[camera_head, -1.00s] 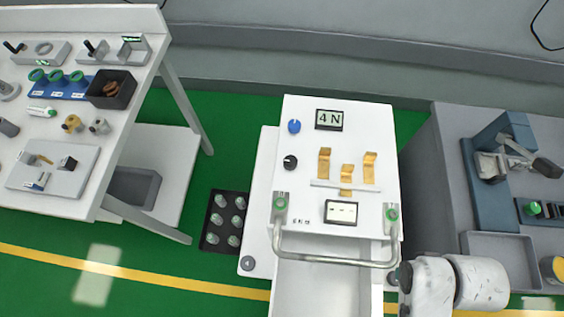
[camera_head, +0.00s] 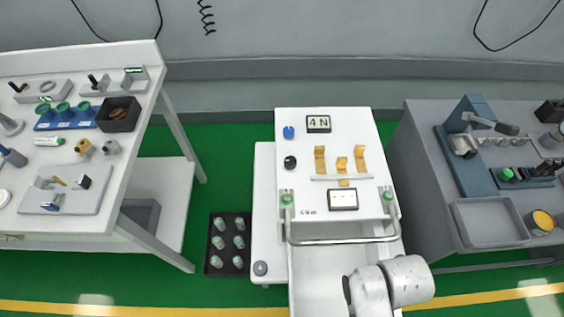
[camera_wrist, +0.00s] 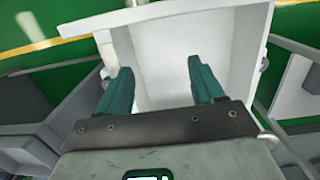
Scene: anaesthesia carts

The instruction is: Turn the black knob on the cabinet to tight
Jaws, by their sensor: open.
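The white cabinet (camera_head: 270,170) stands in the middle of the head view. Its top panel carries a black knob (camera_head: 290,162) at the left, below a blue knob (camera_head: 288,132). A small display (camera_head: 318,124) beside the blue knob reads "4 N". My gripper (camera_wrist: 155,75) is open and empty in the wrist view, its two teal fingers apart over a white open box-like part, possibly the cabinet's drawer (camera_wrist: 160,50). In the head view my arm is at the bottom, in front of the cabinet, and the gripper is not seen there. The black knob is not in the wrist view.
A metal handle (camera_head: 340,240) spans the cabinet front above an open drawer. Brass clips (camera_head: 341,165) and a second display (camera_head: 343,200) share the panel. A white workbench (camera_head: 125,200) stands left, a grey cart (camera_head: 420,160) right. A black tray of vials (camera_head: 228,262) lies left of the cabinet.

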